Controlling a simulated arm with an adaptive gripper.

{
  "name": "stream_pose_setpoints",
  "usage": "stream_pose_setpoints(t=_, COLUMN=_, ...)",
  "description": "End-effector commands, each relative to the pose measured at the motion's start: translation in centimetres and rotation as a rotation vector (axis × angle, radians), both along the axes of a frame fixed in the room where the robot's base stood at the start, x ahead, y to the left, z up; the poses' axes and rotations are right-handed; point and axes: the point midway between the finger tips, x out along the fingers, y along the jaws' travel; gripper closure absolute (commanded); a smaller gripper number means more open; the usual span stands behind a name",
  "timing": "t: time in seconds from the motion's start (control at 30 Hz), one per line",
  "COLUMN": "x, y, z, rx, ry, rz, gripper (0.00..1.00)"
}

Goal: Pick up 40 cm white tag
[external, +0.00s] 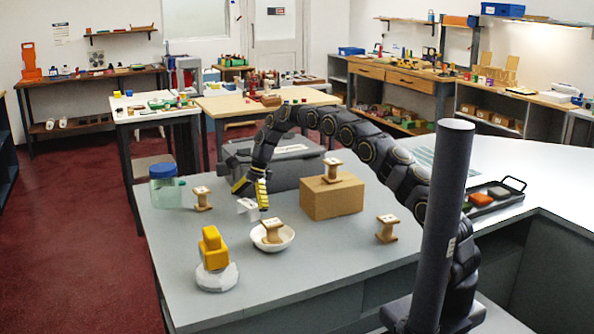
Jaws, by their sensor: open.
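A small white tag (246,207), looking folded, stands on the grey counter (330,270) left of centre. Its print is too small to read. My gripper (250,196), with yellow fingers, points down just above and around the tag. The fingers are apart, and the right one hangs beside the tag's right side. I cannot tell whether either finger touches it.
A white bowl (287,236) holding a wooden spool (272,229) stands close in front. Other spools stand at the left (202,198), at the right (387,229) and on a cardboard box (318,200). A jar (165,190) and yellow blocks on a white base (217,279) stand left.

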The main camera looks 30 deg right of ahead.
Motion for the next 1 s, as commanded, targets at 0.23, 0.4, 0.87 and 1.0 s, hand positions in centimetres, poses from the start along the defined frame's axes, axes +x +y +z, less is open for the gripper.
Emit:
stream_pose_setpoints(t=0.23, x=-0.2, y=0.7, z=-2.0, rx=0.000, ry=0.000, rz=0.000, gripper=0.00)
stream_pose_setpoints(t=0.4, x=-0.2, y=0.7, z=-1.9, rx=0.000, ry=0.000, rz=0.000, gripper=0.21)
stream_pose_setpoints(t=0.87, x=-0.2, y=0.7, z=-1.9, rx=0.000, ry=0.001, rz=0.000, gripper=0.45)
stream_pose_setpoints(t=1.0, x=-0.2, y=0.7, z=-1.9, rx=0.000, ry=0.001, rz=0.000, gripper=0.46)
